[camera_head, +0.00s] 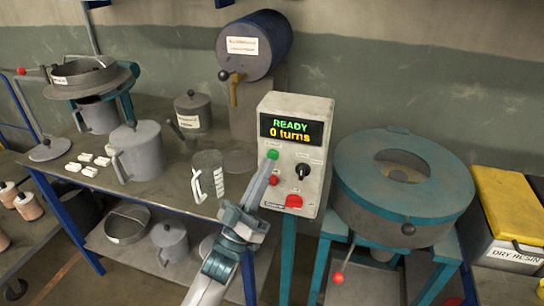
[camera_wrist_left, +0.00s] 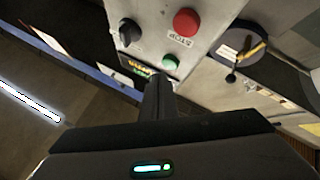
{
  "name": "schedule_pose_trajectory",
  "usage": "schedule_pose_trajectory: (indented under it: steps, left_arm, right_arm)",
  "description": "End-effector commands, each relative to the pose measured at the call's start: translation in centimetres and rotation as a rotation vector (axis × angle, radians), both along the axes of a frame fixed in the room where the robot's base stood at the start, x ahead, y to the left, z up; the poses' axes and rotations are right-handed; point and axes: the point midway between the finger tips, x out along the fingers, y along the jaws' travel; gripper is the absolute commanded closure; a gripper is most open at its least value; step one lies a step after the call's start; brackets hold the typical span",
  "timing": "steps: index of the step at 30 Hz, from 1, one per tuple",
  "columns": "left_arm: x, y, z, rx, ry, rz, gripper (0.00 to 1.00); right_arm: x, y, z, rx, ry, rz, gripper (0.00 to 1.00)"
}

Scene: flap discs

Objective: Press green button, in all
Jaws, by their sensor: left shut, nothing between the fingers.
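The control box (camera_head: 312,112) stands on a teal post, its display (camera_head: 290,130) reading "READY 0 turns". The green button (camera_head: 272,154) is at the left of its face, below the display; it also shows in the left wrist view (camera_wrist_left: 170,62). My left gripper (camera_head: 270,164) is shut and empty, reaching up from below. Its fingertips are at the lower edge of the green button. In the left wrist view the fingers (camera_wrist_left: 158,92) point at the box beside the green button. I cannot tell whether they touch it. My right gripper is not in view.
A black knob (camera_head: 303,170) and a red button (camera_head: 293,201) are on the same face, close by. A round teal-rimmed machine (camera_head: 352,172) stands right of the box. A bench with a measuring jug (camera_head: 207,163) and grey pitcher (camera_head: 140,150) is left.

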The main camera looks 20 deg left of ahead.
Motion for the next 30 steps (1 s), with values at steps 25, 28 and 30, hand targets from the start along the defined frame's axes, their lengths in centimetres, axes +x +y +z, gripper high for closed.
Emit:
schedule_pose_trajectory:
  steps: [25,28,30]
  left_arm:
    - [0.0,0.0,0.0,0.0,0.0,0.0,1.0]
    - [0.0,0.0,0.0,0.0,0.0,0.0,1.0]
    - [0.0,0.0,0.0,0.0,0.0,0.0,1.0]
  right_arm:
    - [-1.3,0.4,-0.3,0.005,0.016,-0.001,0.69]
    - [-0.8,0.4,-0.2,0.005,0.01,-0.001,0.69]
    - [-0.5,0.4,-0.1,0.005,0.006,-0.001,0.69]
